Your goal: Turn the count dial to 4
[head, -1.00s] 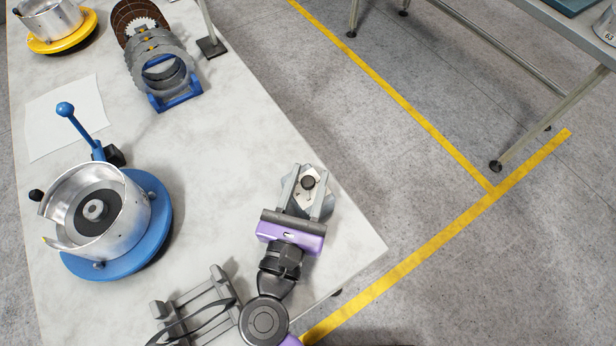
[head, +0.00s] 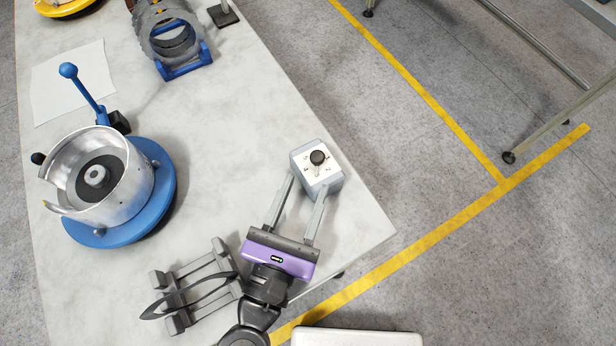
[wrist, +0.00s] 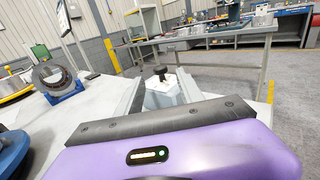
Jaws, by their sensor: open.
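The count dial is a black knob (head: 317,157) on the white top face of a small grey box (head: 332,184). The box stands near the table's right edge in the head view. Small marks ring the knob, too small to read surely. The knob also shows in the wrist view (wrist: 160,72), ahead between the fingers. My gripper (head: 303,185) is open and empty. Its two grey fingers reach toward the near side of the box, with the tips beside or just short of it. I cannot tell whether they touch it. The knob is not between the fingertips.
A silver drum on a blue round base (head: 125,222) stands at the left, with a blue ball-topped lever (head: 85,92) behind it. A grey rack (head: 185,285) lies left of my gripper. A blue stand with rings (head: 187,66) is farther back. The table's middle is clear.

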